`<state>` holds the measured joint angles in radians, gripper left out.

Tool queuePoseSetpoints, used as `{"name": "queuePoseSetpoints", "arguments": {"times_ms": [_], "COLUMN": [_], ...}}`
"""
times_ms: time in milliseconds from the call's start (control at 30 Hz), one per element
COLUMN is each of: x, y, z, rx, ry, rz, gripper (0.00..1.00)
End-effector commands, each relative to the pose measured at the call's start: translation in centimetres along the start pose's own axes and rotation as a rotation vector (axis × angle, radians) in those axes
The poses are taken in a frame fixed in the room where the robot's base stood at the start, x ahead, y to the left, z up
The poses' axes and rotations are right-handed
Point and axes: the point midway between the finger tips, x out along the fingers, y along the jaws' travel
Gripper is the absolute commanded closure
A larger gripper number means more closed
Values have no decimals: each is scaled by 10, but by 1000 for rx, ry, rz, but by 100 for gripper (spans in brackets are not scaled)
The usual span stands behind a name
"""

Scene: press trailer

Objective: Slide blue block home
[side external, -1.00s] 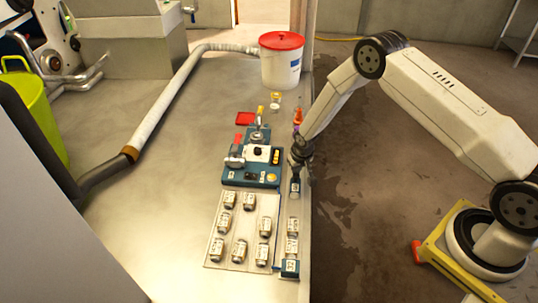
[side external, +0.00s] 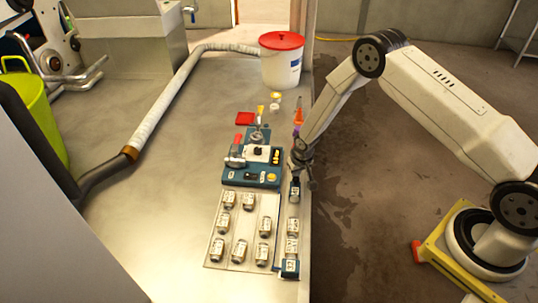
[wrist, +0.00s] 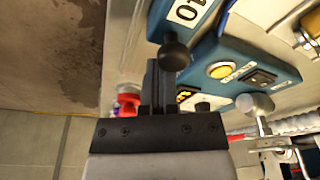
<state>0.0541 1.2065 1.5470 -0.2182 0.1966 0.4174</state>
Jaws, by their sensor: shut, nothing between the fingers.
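The blue block (side external: 294,190) sits at the far end of a narrow lane along the table's right edge. In the wrist view the blue block (wrist: 183,14) carries a white label with a black "10" and a round black knob. My gripper (side external: 301,160) is just beyond the block in the side view. In the wrist view my gripper (wrist: 158,70) is shut and empty, its fingertips close beside the knob. I cannot tell whether they touch it.
Labelled vials (side external: 292,246) lie in the lane towards a blue end piece (side external: 290,266). A panel (side external: 241,250) with several vials lies left of it. A blue device (side external: 240,178) with buttons stands close left. A red-lidded bucket (side external: 281,66) stands behind.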

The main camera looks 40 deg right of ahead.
Motion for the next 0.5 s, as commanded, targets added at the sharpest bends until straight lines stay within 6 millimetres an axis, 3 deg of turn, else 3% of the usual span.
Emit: {"name": "queuePoseSetpoints", "arguments": {"times_ms": [500], "x": [-1], "y": [-4], "z": [7], "rx": [-1], "ry": [-2], "rz": [1], "gripper": [100]}}
